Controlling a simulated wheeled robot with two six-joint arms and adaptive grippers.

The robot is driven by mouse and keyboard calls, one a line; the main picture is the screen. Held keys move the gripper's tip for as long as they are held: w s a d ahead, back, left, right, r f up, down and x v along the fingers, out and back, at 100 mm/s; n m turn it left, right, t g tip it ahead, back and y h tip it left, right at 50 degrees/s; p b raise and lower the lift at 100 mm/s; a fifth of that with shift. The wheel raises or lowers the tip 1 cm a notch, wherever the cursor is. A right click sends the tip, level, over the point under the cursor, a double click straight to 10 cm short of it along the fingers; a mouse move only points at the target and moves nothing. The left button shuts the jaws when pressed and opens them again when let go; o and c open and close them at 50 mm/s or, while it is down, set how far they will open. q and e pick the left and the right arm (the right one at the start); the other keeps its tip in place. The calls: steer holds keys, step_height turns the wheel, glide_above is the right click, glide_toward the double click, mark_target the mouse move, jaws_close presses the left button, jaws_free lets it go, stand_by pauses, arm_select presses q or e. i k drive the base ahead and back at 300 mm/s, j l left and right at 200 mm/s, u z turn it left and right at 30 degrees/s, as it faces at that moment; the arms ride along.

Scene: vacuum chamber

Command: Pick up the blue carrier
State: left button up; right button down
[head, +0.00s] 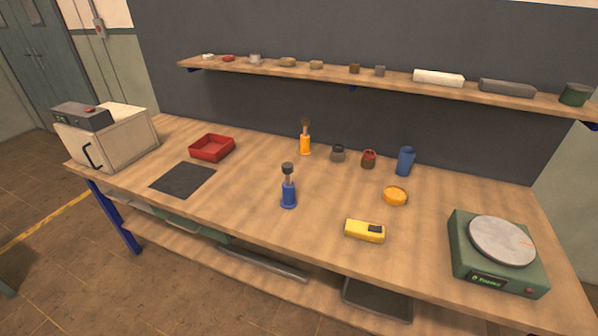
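A blue upright holder (288,195) with a round base and a dark knob on a thin stem stands near the middle of the wooden workbench; it looks like the blue carrier. A similar orange holder (305,145) with a dark top stands behind it. A plain blue cup-like cylinder (405,161) stands farther back to the right. Neither of my grippers is in view, and nothing touches the blue holder.
The workbench (250,225) also bears a chamber box (110,140), red tray (212,148), dark mat (183,180), two small jars (338,153), orange dish (395,196), yellow meter (365,231) and green scale (498,255). A loaded shelf (390,81) hangs behind. Bench around the blue holder is clear.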

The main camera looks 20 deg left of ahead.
mark_target(289, 201)
steer(key=i+j, duration=0.15)
steer(key=j, duration=0.45)
steer(key=i+j+z, duration=0.1)
steer(key=j, duration=0.55)
steer(key=i+j, duration=0.15)
steer(key=j, duration=0.45)
steer(key=i+j+z, duration=0.1)
steer(key=j, duration=0.55)
steer(key=i+j, duration=0.1)
steer(key=j, duration=0.5)
steer(key=i+j+z, duration=0.15)
steer(key=j, duration=0.5)
